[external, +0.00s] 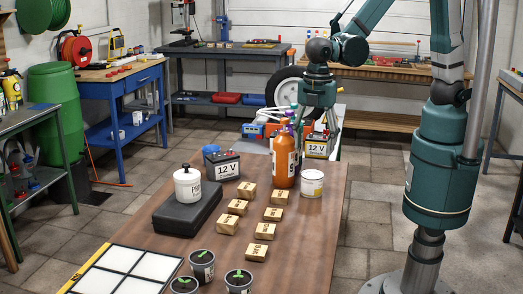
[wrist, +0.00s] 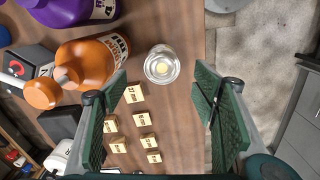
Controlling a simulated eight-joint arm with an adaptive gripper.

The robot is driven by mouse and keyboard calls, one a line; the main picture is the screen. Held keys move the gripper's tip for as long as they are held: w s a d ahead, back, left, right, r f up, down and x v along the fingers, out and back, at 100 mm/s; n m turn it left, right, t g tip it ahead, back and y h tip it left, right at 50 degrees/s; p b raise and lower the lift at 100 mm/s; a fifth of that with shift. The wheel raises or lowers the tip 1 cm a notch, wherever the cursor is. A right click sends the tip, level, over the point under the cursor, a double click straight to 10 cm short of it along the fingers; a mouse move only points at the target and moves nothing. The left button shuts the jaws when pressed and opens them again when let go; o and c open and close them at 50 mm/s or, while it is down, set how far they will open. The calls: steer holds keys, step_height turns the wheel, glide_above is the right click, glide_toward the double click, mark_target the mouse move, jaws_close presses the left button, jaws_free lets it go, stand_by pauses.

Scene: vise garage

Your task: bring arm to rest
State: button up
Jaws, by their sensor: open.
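My gripper (external: 318,120) hangs at the far end of the brown table (external: 168,248), pointing down behind the orange bottle. In the wrist view my gripper (wrist: 162,98) has its two green pads spread wide apart with nothing held between them. A white cup (external: 312,184) stands on the table to the right of the orange bottle (external: 284,165). In the wrist view the cup (wrist: 162,66) appears beyond the gap between the pads, apart from them, and the orange bottle (wrist: 95,60) lies to its left.
A purple bottle (wrist: 78,8) shows beside the orange one. Tiled floor (external: 367,220) is clear at right.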

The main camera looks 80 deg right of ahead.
steer(key=s+d+r+m+t, duration=0.2)
steer(key=d+r+m, duration=0.3)
steer(key=d, duration=0.6)
steer(key=s+d+r+m+t, duration=0.2)
steer(key=d+r+m, duration=0.3)
steer(key=d, duration=0.5)
steer(key=s+d+r+m+t, duration=0.2)
steer(key=d+r+m, duration=0.3)
steer(key=d+r, duration=0.3)
steer(key=d+t, duration=0.1)
steer(key=d, duration=0.2)
steer(key=shift+s+d+m, duration=0.15)
steer(key=shift+d+m, duration=0.2)
steer(key=shift+m, duration=0.05)
